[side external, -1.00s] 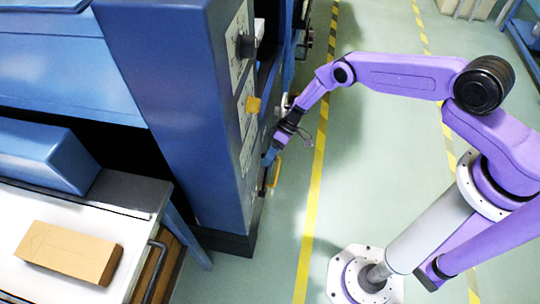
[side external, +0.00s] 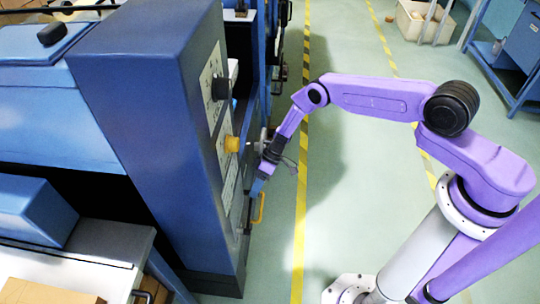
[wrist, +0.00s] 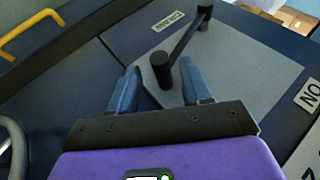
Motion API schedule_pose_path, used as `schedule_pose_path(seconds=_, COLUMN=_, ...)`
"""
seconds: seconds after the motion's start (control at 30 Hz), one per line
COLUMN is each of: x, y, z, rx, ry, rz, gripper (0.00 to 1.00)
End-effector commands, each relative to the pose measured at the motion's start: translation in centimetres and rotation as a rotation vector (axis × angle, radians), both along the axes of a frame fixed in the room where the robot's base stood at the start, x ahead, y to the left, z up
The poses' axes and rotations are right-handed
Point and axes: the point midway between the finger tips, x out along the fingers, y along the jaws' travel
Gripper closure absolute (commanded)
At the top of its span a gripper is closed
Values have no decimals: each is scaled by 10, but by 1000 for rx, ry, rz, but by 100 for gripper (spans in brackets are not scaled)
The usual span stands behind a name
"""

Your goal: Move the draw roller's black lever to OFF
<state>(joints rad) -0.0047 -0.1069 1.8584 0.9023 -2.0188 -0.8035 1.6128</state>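The black lever (wrist: 181,43) shows in the wrist view as a slanting bar with a round knob at its near end and a round end farther up. It stands over a grey plate (wrist: 245,65) on the dark blue machine face. My gripper (wrist: 159,75) is open, with one blue finger on each side of the near knob. I cannot tell whether either finger touches it. A label beside the lever seems to read DRAW; another at the right edge seems to read ON. In the side view my gripper (side external: 262,172) is close to the machine panel and the lever cannot be made out.
The blue machine (side external: 150,110) stands left of my arm. A yellow knob (side external: 232,144) and a black knob (side external: 220,87) stick out from its panel above my gripper. A yellow handle (wrist: 30,32) shows at upper left in the wrist view.

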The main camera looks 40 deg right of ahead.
Motion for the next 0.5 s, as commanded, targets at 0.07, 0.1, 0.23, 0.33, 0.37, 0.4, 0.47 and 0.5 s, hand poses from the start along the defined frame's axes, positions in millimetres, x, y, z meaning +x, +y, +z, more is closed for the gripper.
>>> schedule_pose_path(seconds=0.07, x=4, y=-9, z=12, rx=2, ry=-2, rz=-2, gripper=52)
schedule_pose_path(seconds=0.1, x=4, y=-12, z=18, rx=3, ry=-2, rz=-2, gripper=52)
schedule_pose_path(seconds=0.23, x=7, y=-27, z=37, rx=5, ry=-3, rz=-2, gripper=52)
schedule_pose_path(seconds=0.33, x=9, y=-39, z=52, rx=7, ry=-3, rz=-1, gripper=52)
schedule_pose_path(seconds=0.37, x=10, y=-43, z=57, rx=7, ry=-3, rz=-1, gripper=52)
schedule_pose_path(seconds=0.4, x=11, y=-48, z=64, rx=8, ry=-5, rz=-1, gripper=52)
schedule_pose_path(seconds=0.47, x=12, y=-55, z=73, rx=9, ry=-5, rz=0, gripper=52)
schedule_pose_path(seconds=0.5, x=13, y=-60, z=79, rx=9, ry=-5, rz=0, gripper=52)
